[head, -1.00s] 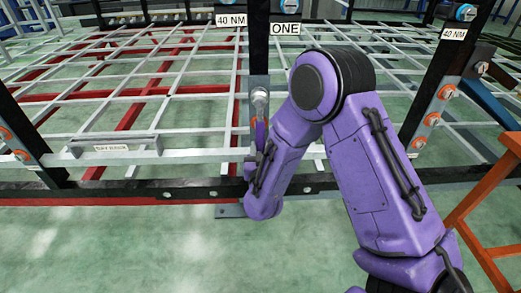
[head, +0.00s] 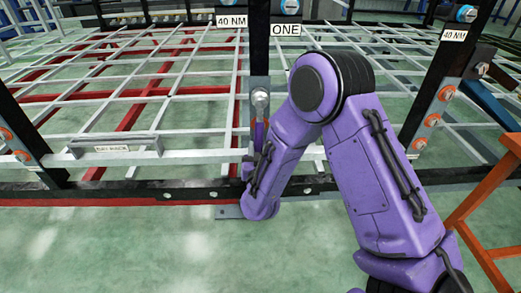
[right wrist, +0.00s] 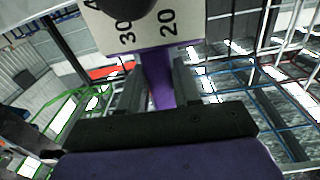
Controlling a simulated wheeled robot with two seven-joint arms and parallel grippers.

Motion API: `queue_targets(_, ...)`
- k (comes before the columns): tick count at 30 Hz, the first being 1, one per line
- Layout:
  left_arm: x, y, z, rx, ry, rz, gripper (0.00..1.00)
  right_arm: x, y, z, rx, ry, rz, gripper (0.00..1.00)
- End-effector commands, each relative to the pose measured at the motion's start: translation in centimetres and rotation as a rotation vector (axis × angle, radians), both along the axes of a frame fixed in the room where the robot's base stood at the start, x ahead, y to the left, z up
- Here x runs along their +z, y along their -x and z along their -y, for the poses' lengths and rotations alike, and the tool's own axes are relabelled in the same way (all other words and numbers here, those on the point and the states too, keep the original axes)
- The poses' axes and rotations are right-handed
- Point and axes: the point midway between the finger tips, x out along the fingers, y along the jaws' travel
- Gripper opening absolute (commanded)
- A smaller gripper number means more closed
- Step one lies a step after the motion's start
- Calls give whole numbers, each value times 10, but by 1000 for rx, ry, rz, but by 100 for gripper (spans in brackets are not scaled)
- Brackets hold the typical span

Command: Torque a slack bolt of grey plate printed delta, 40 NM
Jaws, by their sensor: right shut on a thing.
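The wrench (head: 261,101) has a round grey head, which lies against a grey plate (head: 260,83) on the dark centre post. Its purple handle hangs down and also shows in the right wrist view (right wrist: 160,85). My right gripper (right wrist: 157,92) is shut on this handle; in the head view my forearm mostly hides it. The post bears the label ONE (head: 286,30), with a 40 NM label (head: 232,21) beside it. I cannot read "delta" anywhere. The wrench head covers any bolt under it. My left gripper is not in view.
The right post has orange-ringed bolts (head: 447,93) and a 40 NM label (head: 453,35). The left post has similar bolts (head: 21,156). A dark rail (head: 120,189) crosses in front. An orange frame (head: 480,195) stands at right. In the wrist view a white panel (right wrist: 150,30) reads 30 and 20.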

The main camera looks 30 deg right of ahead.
Motion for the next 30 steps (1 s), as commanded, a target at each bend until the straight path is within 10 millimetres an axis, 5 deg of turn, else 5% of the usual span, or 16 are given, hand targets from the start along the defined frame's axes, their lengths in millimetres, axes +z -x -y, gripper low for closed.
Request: queue_targets(30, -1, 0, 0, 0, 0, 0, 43, 4, -13, -20, -1, -130, 84, 0)
